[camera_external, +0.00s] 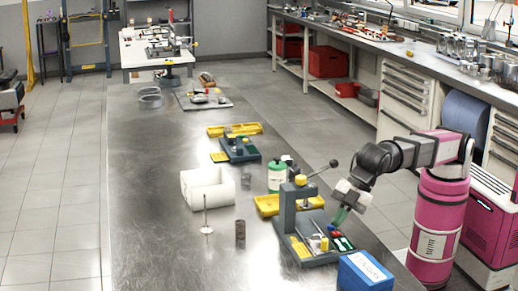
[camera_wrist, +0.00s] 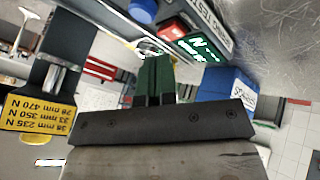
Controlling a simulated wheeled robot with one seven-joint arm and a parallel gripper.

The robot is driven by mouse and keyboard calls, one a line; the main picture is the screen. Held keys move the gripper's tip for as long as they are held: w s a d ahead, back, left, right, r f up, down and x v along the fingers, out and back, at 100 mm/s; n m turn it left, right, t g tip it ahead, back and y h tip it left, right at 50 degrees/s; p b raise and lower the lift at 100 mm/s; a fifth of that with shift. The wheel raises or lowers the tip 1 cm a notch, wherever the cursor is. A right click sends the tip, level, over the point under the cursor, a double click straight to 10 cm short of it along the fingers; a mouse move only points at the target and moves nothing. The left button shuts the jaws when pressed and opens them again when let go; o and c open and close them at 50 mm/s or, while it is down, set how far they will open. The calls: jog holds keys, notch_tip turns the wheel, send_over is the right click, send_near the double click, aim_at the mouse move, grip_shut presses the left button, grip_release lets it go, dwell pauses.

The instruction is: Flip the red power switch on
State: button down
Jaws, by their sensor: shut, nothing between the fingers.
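The red power switch (camera_wrist: 173,29) shows in the wrist view as a small red piece beside a lit green display (camera_wrist: 196,45) on the grey spring tester. In the outside view the tester (camera_external: 288,222) stands at the table's right edge, with its green display (camera_external: 343,243) on the base. In the outside view my gripper (camera_external: 339,216) is just above the tester's base. I cannot tell whether it touches the switch.
A blue box (camera_external: 365,272) stands just in front of the tester. The table's left side is clear.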

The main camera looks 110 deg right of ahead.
aim_at(335, 234)
jog(key=shift+w+r, duration=0.25)
jog(key=shift+r, duration=1)
jog(key=shift+w+r, duration=0.2)
jog(key=shift+r, duration=1.05)
jog(key=shift+a, duration=0.1)
